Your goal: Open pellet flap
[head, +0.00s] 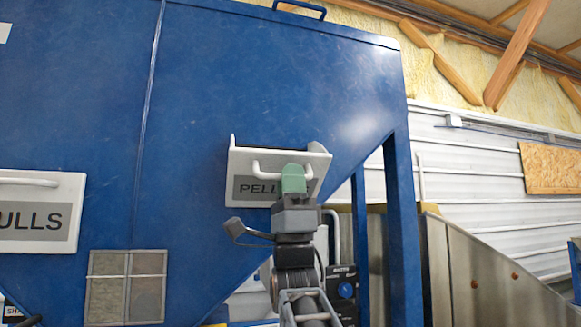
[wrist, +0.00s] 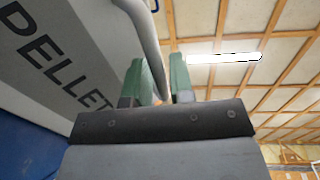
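The pellet flap (head: 246,162) is a light panel with a dark label on the blue hopper. It leans out at the top, with its side cheeks showing. Its light bar handle (head: 258,170) runs across the panel and is partly hidden by my gripper (head: 293,180). The green fingers reach up to the handle from below. In the wrist view, the flap (wrist: 85,45) is at upper left. The contact itself is partly hidden.
Another flap (head: 75,190), with a label ending in "ULLS", is at the left on the hopper (head: 190,100). A mesh window (head: 126,287) is below. A blue post (head: 403,230) and metal panels (head: 490,270) stand at right.

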